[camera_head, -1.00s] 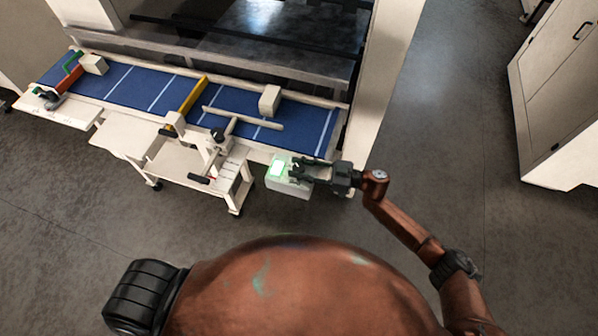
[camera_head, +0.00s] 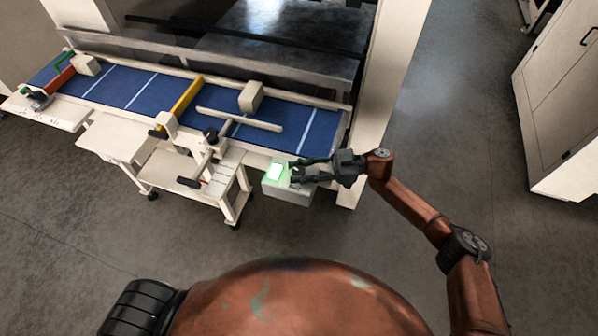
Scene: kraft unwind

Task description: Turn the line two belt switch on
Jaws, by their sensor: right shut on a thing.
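The grey switch box (camera_head: 287,193) hangs at the belt table's front right corner. Its top carries a bright green-lit panel (camera_head: 275,171). My right gripper (camera_head: 297,173) reaches in from the right, at the right side of the lit panel. Its fingers are closed on a small part on top of the box that I take to be the switch; the fingers and green glow hide most of it. My left gripper is not in view.
The blue belt (camera_head: 115,88) carries a cream block (camera_head: 251,96) and another (camera_head: 87,66) at the left. A yellow bar (camera_head: 186,97) crosses the belt. A white cart (camera_head: 213,178) stands left of the box. Floor is clear in front and right.

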